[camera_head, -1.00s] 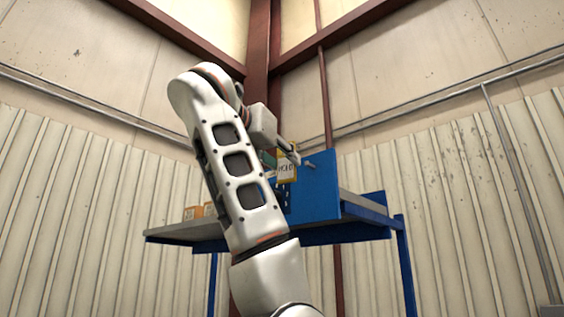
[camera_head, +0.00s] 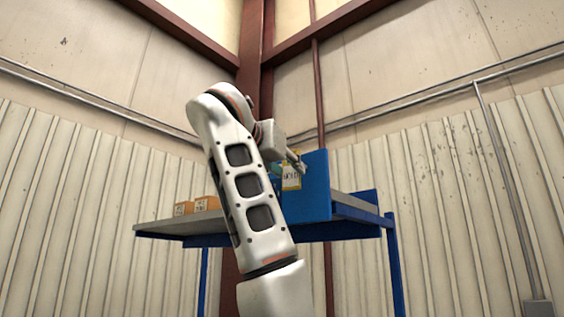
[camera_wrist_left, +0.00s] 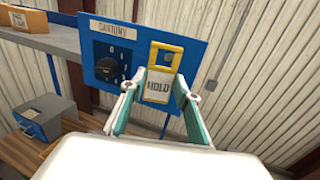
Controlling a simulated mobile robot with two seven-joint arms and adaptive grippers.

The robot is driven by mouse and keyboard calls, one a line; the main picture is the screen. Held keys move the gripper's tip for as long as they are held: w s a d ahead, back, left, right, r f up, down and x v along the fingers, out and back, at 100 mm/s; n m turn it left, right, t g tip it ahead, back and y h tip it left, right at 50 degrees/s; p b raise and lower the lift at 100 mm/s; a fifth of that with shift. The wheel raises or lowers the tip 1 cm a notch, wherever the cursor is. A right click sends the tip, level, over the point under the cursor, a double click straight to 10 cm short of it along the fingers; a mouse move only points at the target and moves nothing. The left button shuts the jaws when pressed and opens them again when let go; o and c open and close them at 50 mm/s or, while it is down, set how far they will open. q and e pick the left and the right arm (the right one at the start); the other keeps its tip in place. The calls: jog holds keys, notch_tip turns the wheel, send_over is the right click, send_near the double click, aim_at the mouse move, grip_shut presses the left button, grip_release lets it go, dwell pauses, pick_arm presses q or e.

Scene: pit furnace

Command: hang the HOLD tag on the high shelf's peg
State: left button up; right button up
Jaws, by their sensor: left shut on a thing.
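The HOLD tag (camera_head: 291,178) is a yellow-edged card with a white label and an opening near its top. My left gripper (camera_head: 299,164) is shut on it and holds it upright in front of the high shelf's blue panel (camera_head: 317,185). In the left wrist view the tag (camera_wrist_left: 157,88) stands between the two fingers (camera_wrist_left: 160,84), and overlaps the right part of the panel (camera_wrist_left: 193,52). The peg does not show clearly; the tag and fingers cover that part of the panel. I cannot tell whether the tag touches it. My right gripper is not in view.
The high shelf (camera_head: 165,229) carries small orange boxes (camera_head: 206,203) at its left. The panel has a white label and a black dial (camera_wrist_left: 108,70) left of the tag. A grey box (camera_wrist_left: 45,115) stands lower left on a wooden surface. Corrugated walls stand behind.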

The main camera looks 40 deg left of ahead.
aim_at(295, 175)
pick_arm(q)
jog(key=shift+w+p, duration=0.55)
jog(key=shift+w, duration=0.45)
jog(key=shift+w+d+p, duration=0.1)
jog(key=shift+w+p, duration=0.2)
jog(key=shift+w, duration=0.15)
jog(key=shift+w+f, duration=0.1)
jog(key=shift+w, duration=0.35)
jog(key=shift+w+f, duration=0.15)
jog(key=shift+f, duration=0.05)
jog(key=shift+w+d+f, duration=0.1)
jog(key=shift+w+f, duration=0.2)
jog(key=shift+w, duration=0.15)
jog(key=o, duration=1)
